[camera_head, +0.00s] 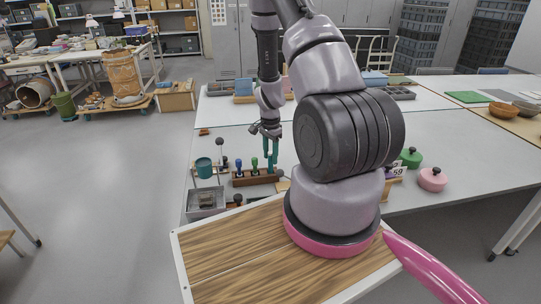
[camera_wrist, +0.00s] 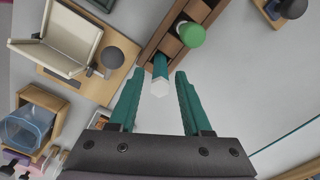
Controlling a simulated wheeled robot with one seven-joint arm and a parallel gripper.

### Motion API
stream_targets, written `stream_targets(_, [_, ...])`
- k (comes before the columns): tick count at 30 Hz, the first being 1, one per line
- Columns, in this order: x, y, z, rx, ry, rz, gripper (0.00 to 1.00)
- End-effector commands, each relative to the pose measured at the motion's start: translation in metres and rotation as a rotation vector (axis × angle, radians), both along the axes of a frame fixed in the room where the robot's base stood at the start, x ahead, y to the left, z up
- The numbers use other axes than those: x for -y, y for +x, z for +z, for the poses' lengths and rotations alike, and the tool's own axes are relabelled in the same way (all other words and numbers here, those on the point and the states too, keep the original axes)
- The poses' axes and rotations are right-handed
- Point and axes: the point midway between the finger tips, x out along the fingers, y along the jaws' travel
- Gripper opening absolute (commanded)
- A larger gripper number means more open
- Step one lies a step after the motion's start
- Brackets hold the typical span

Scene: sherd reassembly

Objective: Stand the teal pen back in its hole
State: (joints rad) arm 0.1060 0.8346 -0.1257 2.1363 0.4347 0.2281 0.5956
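The teal pen (camera_wrist: 159,72) has a pale six-sided end that points toward the wrist camera. It rises from the near end of the wooden rack (camera_wrist: 150,45) and looks seated there, though its foot is hard to see. My gripper (camera_wrist: 157,88) is open, one teal finger on each side of the pen with a gap on both sides. In the head view my gripper (camera_head: 271,164) points down over the right end of the rack (camera_head: 255,180). The pen cannot be told from the teal fingers there.
A green-topped tool (camera_wrist: 190,35) stands close beside the pen in the rack. A teal cup (camera_head: 204,168) and a grey metal tray (camera_head: 206,203) stand left of the rack. The grey table right of the rack is partly hidden by my arm.

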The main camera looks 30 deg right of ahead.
Motion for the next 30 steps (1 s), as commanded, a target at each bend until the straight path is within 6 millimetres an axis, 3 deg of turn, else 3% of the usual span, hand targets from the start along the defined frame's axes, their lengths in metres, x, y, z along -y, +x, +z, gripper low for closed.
stream_targets(9, [0.0,0.0,0.001,0.0,0.0,0.0,0.58])
stream_targets(13, [0.0,0.001,0.01,0.002,-0.001,0.001,0.58])
stream_targets(24, [0.0,0.001,0.081,0.004,-0.001,0.002,0.58])
stream_targets(30, [0.0,0.001,0.104,0.002,0.0,0.001,0.58])
